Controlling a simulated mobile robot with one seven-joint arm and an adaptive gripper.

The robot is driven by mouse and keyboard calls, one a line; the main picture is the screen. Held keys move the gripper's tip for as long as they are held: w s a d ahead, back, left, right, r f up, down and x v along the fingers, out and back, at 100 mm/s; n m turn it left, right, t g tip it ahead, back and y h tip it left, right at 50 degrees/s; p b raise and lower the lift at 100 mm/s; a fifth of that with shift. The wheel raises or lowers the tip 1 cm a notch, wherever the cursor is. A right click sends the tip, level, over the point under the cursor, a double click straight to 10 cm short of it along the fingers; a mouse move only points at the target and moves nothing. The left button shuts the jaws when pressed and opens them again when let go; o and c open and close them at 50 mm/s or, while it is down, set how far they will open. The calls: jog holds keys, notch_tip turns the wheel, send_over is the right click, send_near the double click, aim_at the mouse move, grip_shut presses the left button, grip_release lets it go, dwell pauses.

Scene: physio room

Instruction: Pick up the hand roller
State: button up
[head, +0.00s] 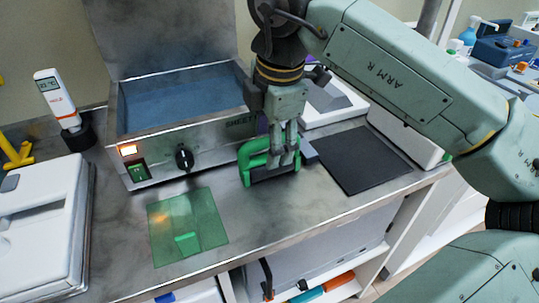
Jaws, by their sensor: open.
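The item that looks like the hand roller (247,166) stands on the steel counter in front of the metal bath. It has a bright green frame and a dark lower part. My gripper (284,160) points down right at it, and its fingers cover the right part of the green frame. The gripper is open. Whether the fingers straddle the frame or are in front of it, and whether they touch it, I cannot tell.
A steel water bath (150,140) stands behind. A green translucent sheet (170,222) with a small green block (187,243) lies front left. A black mat (365,160) lies right. A white case (45,225) is at left, a thermometer (56,100) behind it.

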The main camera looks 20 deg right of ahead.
jog(key=f, duration=0.2)
jog(key=f+p, duration=0.1)
jog(key=f, duration=0.2)
jog(key=shift+w+d+f, duration=0.15)
jog(key=shift+w, duration=0.05)
grip_shut()
dwell(0.6)
